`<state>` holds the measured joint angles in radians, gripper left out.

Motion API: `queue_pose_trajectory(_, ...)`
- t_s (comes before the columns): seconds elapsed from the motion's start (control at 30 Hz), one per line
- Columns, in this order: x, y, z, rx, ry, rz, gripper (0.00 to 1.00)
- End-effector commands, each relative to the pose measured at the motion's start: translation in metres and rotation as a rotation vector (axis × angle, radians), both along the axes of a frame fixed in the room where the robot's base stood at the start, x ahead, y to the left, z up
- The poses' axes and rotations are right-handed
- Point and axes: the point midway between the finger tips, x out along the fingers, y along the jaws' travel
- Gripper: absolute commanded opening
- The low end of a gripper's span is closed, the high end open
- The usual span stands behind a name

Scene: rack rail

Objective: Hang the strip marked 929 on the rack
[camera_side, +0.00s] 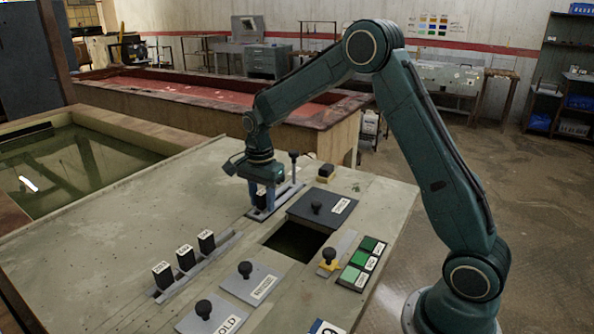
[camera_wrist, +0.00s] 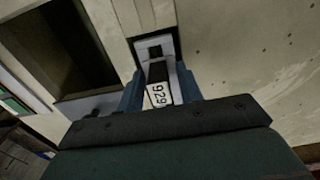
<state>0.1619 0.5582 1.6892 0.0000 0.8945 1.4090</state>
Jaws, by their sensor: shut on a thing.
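The strip marked 929 (camera_wrist: 160,93) shows its white label in the wrist view, between the two blue fingers of my gripper (camera_wrist: 160,88). In the side view my gripper (camera_side: 262,196) points down and is shut on a dark strip (camera_side: 262,200), low over a grey rail (camera_side: 285,197) with a small post at its far end. The fingers hide part of the strip. I cannot tell whether the strip touches the rail.
A dark square opening (camera_side: 295,242) lies right of my gripper, with a knobbed grey lid (camera_side: 318,208) behind it. Knobbed plates (camera_side: 251,283), a yellow-based knob (camera_side: 329,262) and green labelled tiles (camera_side: 362,263) stand nearby. The bench (camera_side: 100,240) is bare at left.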

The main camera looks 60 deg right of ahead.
Motion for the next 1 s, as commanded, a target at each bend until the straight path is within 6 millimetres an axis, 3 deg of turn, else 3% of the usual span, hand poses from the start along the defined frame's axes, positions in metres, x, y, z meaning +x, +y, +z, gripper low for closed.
queue_pose_trajectory(0.67,0.0,0.0,0.002,0.0,-0.002,0.0,0.19)
queue_pose_trajectory(1.0,0.001,0.0,0.017,-0.001,-0.003,0.0,0.19)
